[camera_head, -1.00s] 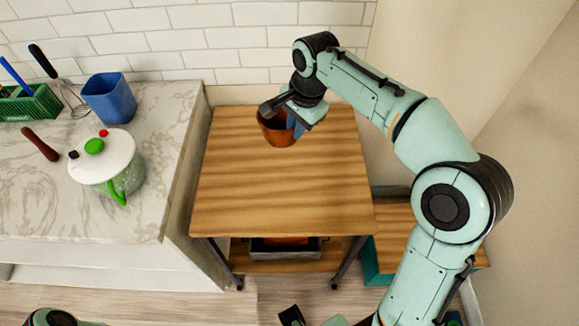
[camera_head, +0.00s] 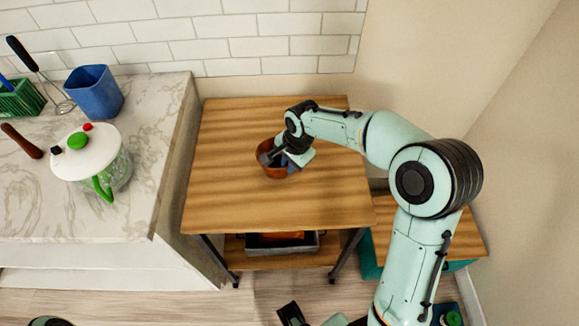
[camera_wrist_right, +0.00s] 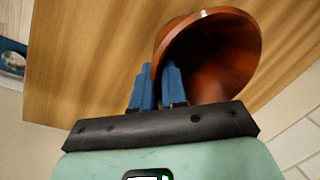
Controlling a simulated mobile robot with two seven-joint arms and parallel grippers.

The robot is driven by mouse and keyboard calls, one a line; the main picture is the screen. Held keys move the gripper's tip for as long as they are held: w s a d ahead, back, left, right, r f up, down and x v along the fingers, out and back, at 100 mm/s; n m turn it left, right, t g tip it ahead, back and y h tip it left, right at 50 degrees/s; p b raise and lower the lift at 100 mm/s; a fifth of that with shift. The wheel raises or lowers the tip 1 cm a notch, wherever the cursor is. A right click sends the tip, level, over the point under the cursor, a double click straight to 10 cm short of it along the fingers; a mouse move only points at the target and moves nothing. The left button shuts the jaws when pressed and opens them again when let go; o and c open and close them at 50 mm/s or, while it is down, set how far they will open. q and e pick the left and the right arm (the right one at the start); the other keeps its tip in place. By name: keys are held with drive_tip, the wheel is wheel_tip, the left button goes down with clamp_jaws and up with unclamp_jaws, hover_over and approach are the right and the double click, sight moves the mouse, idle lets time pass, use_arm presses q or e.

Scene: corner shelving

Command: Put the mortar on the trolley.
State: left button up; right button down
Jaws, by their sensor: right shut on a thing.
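The mortar is a reddish-brown round bowl (camera_head: 273,172), over the middle of the trolley top in the head view. It fills the upper right of the wrist view (camera_wrist_right: 215,55), its hollow mouth showing. My right gripper (camera_head: 285,160) is shut on the mortar's rim; its blue fingers (camera_wrist_right: 158,82) pinch the wall. I cannot tell whether the mortar's base touches the wood. The trolley (camera_head: 235,205) has a striped wooden top, dark legs and wheels.
The trolley top is otherwise clear. A grey tray (camera_head: 265,251) sits on its lower shelf. The marble counter (camera_head: 150,150) at left holds a white-lidded glass pot (camera_head: 118,172), a blue cup (camera_head: 95,95) and a green basket (camera_head: 20,100). A wall stands behind the trolley.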

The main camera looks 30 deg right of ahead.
drive_tip(key=shift+f, duration=0.8)
drive_tip(key=shift+f, duration=0.2)
drive_tip(key=c, duration=1.2)
unclamp_jaws()
drive_tip(key=shift+o, duration=0.2)
